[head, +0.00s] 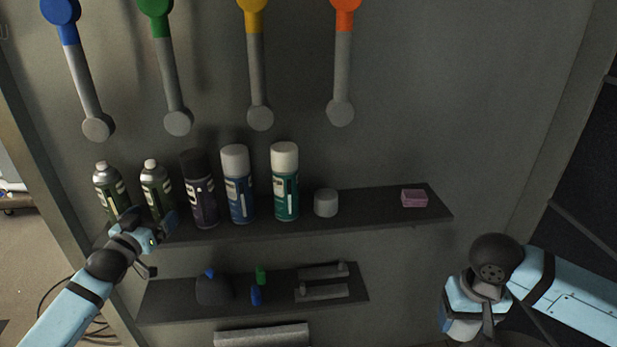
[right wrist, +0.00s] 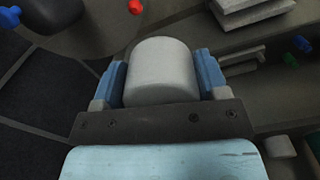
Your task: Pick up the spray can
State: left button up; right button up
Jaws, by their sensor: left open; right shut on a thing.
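Several spray cans stand upright in a row on the upper shelf: two green cans with pale tops (head: 107,188) (head: 156,187), a dark purple can (head: 199,190), a blue can with a white cap (head: 237,185) and a teal can with a white cap (head: 285,182). My left gripper (head: 158,226) is open at the shelf's front edge, in front of the second green can; I see no can between its fingers. My right gripper (right wrist: 162,82) is shut on a white cylinder (right wrist: 162,70). Whether this is a spray can's cap I cannot tell. In the head view the held thing is hidden.
The upper shelf (head: 375,217) also bears a grey-white cylinder (head: 326,203) and a pink block (head: 414,198). The lower shelf (head: 180,300) holds small parts. Coloured levers (head: 172,85) hang above the cans. The upper shelf's right part is mostly clear.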

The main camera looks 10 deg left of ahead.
aim_at(162, 204)
pick_arm(q)
jog(key=shift+w+r, duration=0.1)
jog(key=shift+w, duration=0.25)
jog(key=w+p, duration=0.1)
jog(key=w, duration=0.2)
jog(key=shift+w, duration=0.35)
pick_arm(e)
jog(key=shift+r, duration=0.6)
pick_arm(q)
jog(key=shift+w, duration=0.5)
jog(key=shift+s, duration=0.1)
jog(key=c, duration=1.1)
